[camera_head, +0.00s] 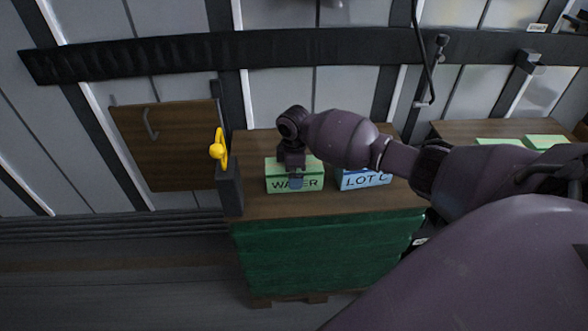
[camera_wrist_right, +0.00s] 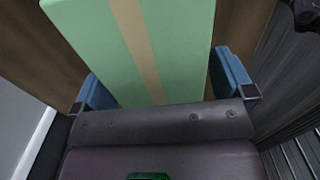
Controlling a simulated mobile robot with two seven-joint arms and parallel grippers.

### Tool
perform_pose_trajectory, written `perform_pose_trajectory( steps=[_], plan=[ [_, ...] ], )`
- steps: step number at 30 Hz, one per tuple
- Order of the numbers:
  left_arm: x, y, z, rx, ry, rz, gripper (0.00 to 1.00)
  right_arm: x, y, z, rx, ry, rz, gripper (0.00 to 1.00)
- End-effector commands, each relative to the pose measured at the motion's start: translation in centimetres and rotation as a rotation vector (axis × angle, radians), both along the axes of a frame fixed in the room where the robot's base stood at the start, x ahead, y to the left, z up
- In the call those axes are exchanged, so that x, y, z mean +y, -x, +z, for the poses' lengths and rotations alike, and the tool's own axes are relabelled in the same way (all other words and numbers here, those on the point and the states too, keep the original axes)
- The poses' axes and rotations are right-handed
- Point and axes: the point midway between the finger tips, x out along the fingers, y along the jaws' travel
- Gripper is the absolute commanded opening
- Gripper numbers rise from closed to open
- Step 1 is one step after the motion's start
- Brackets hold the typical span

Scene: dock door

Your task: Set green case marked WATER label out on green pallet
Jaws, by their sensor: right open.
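Contact cannot be told. Below the wooden top is a green-sided block (camera_head: 320,255) on a wooden base. My left gripper is not in view.
A dark post with a yellow fitting (camera_head: 218,150) rises at the top's left edge. Further green cases (camera_head: 546,141) sit on another wooden surface (camera_head: 465,130) at right. A dock door fills the back.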

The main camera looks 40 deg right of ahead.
Motion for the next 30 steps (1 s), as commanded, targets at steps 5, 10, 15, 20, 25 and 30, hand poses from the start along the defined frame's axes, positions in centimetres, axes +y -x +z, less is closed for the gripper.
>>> perform_pose_trajectory(
  steps=[5, 10, 15, 20, 25, 30],
  plan=[
    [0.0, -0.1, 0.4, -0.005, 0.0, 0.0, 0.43, 0.0, -0.1, 1.4, -0.004, 0.0, 0.0, 1.0],
    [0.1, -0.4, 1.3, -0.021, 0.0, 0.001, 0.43, -0.1, -0.2, 4.6, -0.008, 0.0, 0.001, 1.0],
    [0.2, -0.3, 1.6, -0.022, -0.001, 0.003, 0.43, 0.0, -0.1, 7.9, -0.007, 0.0, 0.0, 1.0],
    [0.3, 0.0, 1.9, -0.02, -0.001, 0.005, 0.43, 0.0, -0.1, 10.4, -0.005, 0.001, 0.001, 1.0],
    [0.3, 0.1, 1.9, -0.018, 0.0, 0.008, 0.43, 0.0, 0.0, 11.8, -0.002, -0.001, 0.001, 1.0],
    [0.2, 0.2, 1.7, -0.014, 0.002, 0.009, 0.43, 0.0, 0.0, 12.2, -0.001, -0.001, 0.001, 1.0]
  ],
)
